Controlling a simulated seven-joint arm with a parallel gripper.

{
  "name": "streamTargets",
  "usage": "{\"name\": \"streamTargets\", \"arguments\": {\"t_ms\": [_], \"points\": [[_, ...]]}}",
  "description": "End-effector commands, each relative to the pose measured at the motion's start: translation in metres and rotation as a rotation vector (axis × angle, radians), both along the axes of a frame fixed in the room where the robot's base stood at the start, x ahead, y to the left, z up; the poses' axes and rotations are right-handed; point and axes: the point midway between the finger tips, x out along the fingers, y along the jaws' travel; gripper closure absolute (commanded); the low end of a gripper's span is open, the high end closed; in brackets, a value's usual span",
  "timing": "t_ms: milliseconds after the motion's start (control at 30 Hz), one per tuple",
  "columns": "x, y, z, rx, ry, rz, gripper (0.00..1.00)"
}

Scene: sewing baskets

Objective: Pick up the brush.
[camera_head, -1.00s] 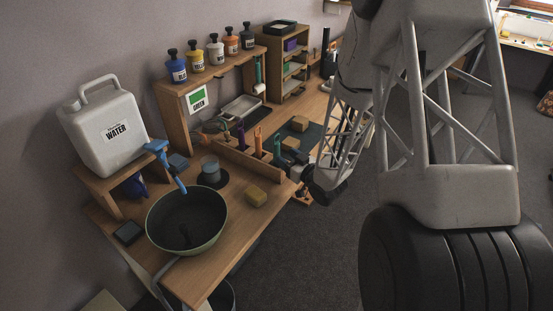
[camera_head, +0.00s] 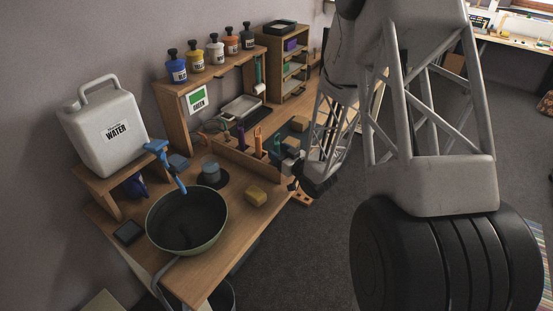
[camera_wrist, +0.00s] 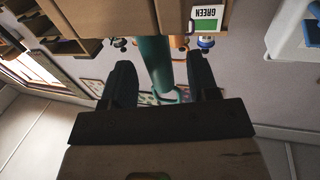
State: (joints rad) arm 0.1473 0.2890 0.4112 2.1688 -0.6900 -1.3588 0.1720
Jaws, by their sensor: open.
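A teal handle (camera_head: 277,145), seemingly the brush, stands in the slotted wooden rack (camera_head: 232,156) on the bench, at the right end of a row with a purple and an orange handle. In the wrist view the teal handle (camera_wrist: 156,62) shows between the two dark fingers of my gripper (camera_wrist: 163,82), with gaps on both sides. My gripper is open. In the head view my gripper (camera_head: 284,164) is at the right end of the rack, close by the teal handle; its fingertips are small and dark there. Bristles cannot be made out.
A purple handle (camera_head: 241,138) and an orange handle (camera_head: 258,142) stand close left of the teal one. Open floor lies right of the bench.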

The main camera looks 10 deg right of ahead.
Motion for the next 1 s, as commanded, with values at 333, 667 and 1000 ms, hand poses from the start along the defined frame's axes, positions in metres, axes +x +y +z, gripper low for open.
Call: {"name": "streamTargets", "arguments": {"t_ms": [333,667,1000], "points": [[0.027,0.016,-0.001,-0.001,0.001,0.0,0.46],[0.031,0.018,-0.001,0.0,0.0,-0.001,0.46],[0.031,0.017,-0.001,0.0,0.0,-0.001,0.47]]}}
